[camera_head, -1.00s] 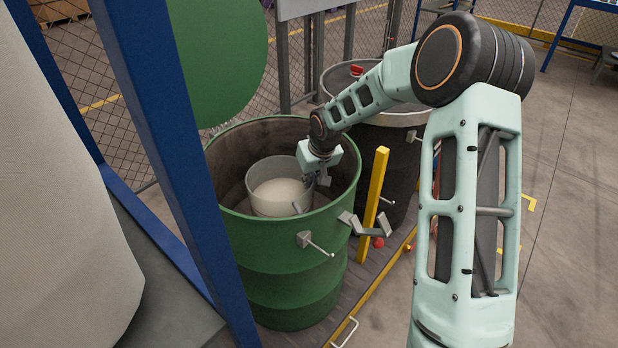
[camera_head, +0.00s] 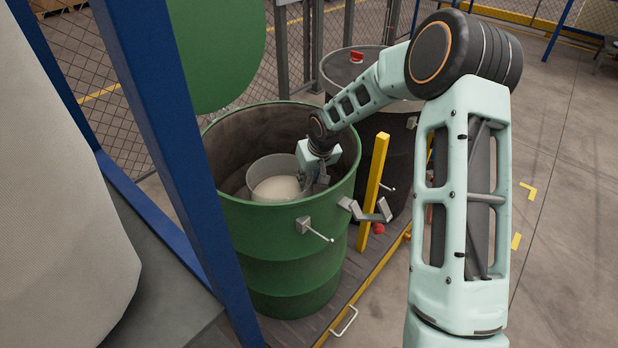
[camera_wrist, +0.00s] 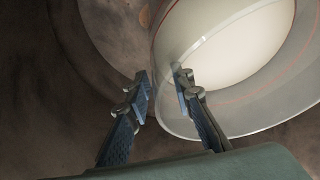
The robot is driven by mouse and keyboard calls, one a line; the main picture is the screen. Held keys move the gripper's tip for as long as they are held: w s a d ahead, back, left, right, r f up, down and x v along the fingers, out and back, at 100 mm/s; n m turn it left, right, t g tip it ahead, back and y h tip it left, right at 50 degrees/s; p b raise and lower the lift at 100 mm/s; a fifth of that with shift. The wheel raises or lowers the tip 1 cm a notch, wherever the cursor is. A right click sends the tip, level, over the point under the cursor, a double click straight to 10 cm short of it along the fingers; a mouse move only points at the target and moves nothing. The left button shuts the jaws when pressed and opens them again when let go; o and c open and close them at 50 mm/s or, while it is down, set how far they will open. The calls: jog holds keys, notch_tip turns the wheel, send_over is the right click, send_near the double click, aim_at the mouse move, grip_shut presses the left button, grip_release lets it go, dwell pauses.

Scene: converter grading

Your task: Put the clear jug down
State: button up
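The clear jug (camera_head: 262,172) stands about upright inside the green drum (camera_head: 300,240), with pale material in it. The drum's front rim hides the jug's base, so I cannot tell whether it touches the bottom. My gripper (camera_head: 308,186) reaches into the drum at the jug's right side. In the wrist view, the jug (camera_wrist: 275,110) fills the upper right. My gripper's fingertips (camera_wrist: 162,88) are apart there. The jug's edge passes near the gap between them, with the right finger overlapping the jug and the left finger just beyond its edge.
A blue post (camera_head: 170,120) stands close to the drum's left. A yellow post (camera_head: 374,190) and a dark drum (camera_head: 400,160) are on its right. A green disc (camera_head: 215,50) hangs behind. Clear floor lies at far right.

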jog(key=shift+r, duration=0.1)
jog(key=shift+r+p, duration=0.3)
jog(key=shift+r, duration=0.1)
jog(key=p+v, duration=0.4)
jog(key=v, duration=0.7)
jog(key=shift+s, duration=0.2)
jog(key=shift+d, duration=0.1)
